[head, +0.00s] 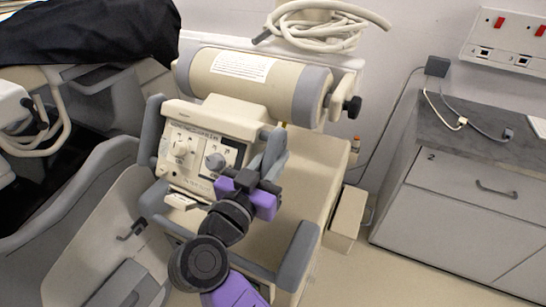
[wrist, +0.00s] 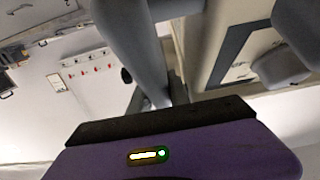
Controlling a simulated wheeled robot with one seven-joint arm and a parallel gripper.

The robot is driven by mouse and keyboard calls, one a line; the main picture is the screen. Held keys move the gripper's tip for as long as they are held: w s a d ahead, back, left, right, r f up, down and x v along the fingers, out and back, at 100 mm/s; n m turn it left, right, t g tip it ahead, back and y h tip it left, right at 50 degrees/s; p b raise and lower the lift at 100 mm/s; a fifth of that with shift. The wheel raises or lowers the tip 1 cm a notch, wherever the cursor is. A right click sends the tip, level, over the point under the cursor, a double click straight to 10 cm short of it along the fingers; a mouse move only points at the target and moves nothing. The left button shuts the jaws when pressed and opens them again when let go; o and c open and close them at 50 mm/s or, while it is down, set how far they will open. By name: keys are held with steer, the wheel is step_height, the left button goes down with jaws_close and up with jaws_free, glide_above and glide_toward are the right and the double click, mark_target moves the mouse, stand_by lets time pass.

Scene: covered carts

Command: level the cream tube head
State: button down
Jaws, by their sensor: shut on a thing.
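The cream tube head (head: 225,85) is a thick cylinder with grey end caps and a white label, lying across the top of the cream cart. In the head view its right end sits lower than its left. A black knob (head: 352,107) is beside its right end. My gripper (head: 258,178) is in front of and below the tube head, at the right of the control panel (head: 200,150). It is shut on a grey handle (head: 271,152) of the cart. In the wrist view the grey bar (wrist: 132,45) runs down to the jaws; the contact itself is partly hidden.
A coiled cream cable (head: 315,28) lies behind the tube head. A grey drawer cabinet (head: 470,185) stands at the right, below a wall socket panel (head: 505,42). A black cover (head: 90,32) drapes equipment at the left. Floor shows between cart and cabinet.

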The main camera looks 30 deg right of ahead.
steer(key=shift+f, duration=0.15)
steer(key=shift+w+d+f+t+h+b, duration=0.15)
steer(key=shift+f+h+b, duration=0.15)
steer(key=shift+f, duration=0.3)
steer(key=shift+s+d+f+t+h+b, duration=0.1)
steer(key=shift+f+t+h+b, duration=0.1)
steer(key=shift+f+b, duration=0.25)
steer(key=w+d+f+t+h+b, duration=0.3)
steer(key=f+b, duration=0.6)
steer(key=b, duration=0.3)
steer(key=shift+w+d+f+t+h, duration=0.25)
steer(key=shift+w+d+t+h, duration=0.1)
steer(key=shift+d+h, duration=0.6)
steer(key=c, duration=1.5)
jaws_free()
steer(key=shift+r, duration=0.15)
steer(key=shift+a, duration=0.1)
